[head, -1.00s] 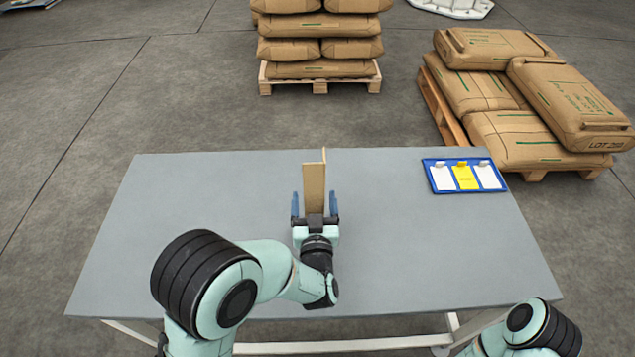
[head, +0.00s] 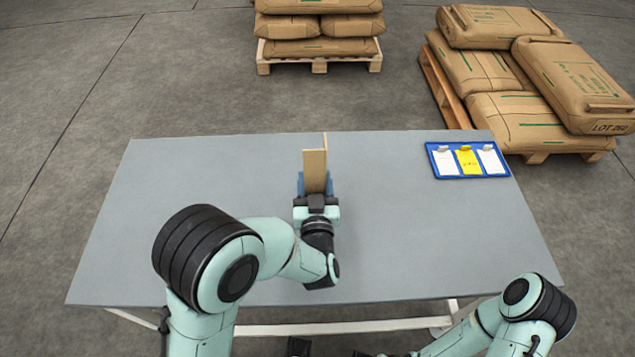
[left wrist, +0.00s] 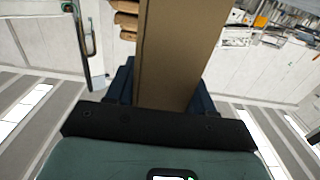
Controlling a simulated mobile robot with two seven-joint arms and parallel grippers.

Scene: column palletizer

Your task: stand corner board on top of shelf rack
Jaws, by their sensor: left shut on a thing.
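The corner board (head: 315,170) is a tan, upright board with an L-shaped fold. It stands above the grey table in the head view. My left gripper (head: 315,188) is shut on its lower part, a blue finger on each side. In the left wrist view the corner board (left wrist: 177,50) rises between the dark blue fingers of the gripper (left wrist: 165,90). Whether its lower end touches the table is hidden behind the gripper. My right arm is at the lower right, and its gripper is not clearly seen. I make out no shelf rack in these views.
The grey table (head: 220,200) is mostly bare. A blue board with white and yellow cards (head: 467,174) lies at its right back. Beyond it stand a pallet with stacked brown sacks (head: 320,66) and another loaded pallet (head: 538,157) at the right.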

